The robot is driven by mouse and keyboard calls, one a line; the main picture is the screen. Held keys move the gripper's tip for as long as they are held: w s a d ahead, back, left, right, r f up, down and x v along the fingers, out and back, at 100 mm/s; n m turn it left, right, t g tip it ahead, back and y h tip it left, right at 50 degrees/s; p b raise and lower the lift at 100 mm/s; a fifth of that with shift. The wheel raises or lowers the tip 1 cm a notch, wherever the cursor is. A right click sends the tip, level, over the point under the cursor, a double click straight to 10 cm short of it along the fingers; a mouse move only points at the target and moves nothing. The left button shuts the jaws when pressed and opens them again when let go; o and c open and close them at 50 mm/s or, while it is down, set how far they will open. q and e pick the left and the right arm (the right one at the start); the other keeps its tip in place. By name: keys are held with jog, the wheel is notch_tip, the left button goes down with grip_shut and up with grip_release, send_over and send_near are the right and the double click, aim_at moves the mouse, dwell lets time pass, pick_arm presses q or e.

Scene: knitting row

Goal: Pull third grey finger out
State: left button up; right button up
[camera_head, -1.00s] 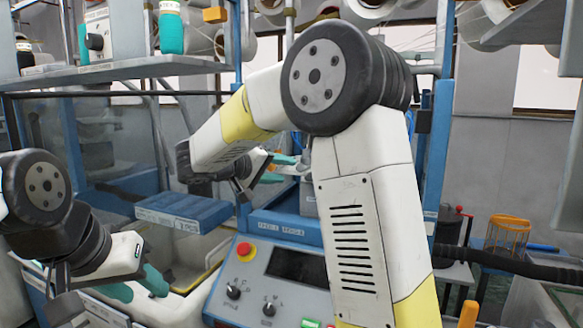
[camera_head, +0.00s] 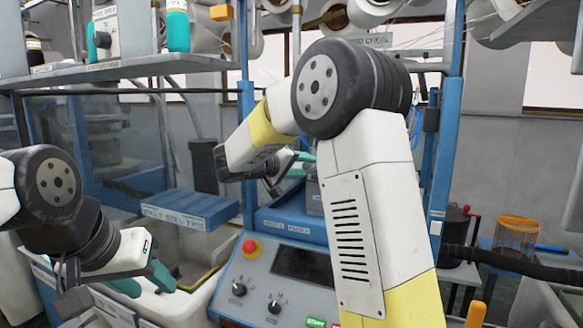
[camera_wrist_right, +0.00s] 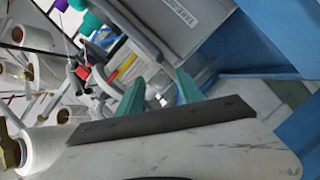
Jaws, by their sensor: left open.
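My right gripper (camera_wrist_right: 160,78) shows two teal fingers spread apart in the right wrist view, with nothing clearly between them. Beyond them are a grey labelled box (camera_wrist_right: 185,22) and, to its left, curved grey and white parts (camera_wrist_right: 100,82) with small red and yellow pieces. I cannot tell which of these is the third grey finger. In the head view the right gripper (camera_head: 292,168) is behind the panel, partly hidden by my right arm. My left gripper (camera_head: 145,282) is open and empty at the lower left, over the white machine edge.
A control panel (camera_head: 275,285) with a red button (camera_head: 249,246) and dark screen stands in the middle. A blue labelled cover (camera_head: 190,206) lies left of it. A shelf (camera_head: 120,70) and blue posts frame the space. An orange wire basket (camera_head: 517,233) stands right.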

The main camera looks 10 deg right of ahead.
grip_shut()
dwell(1.2)
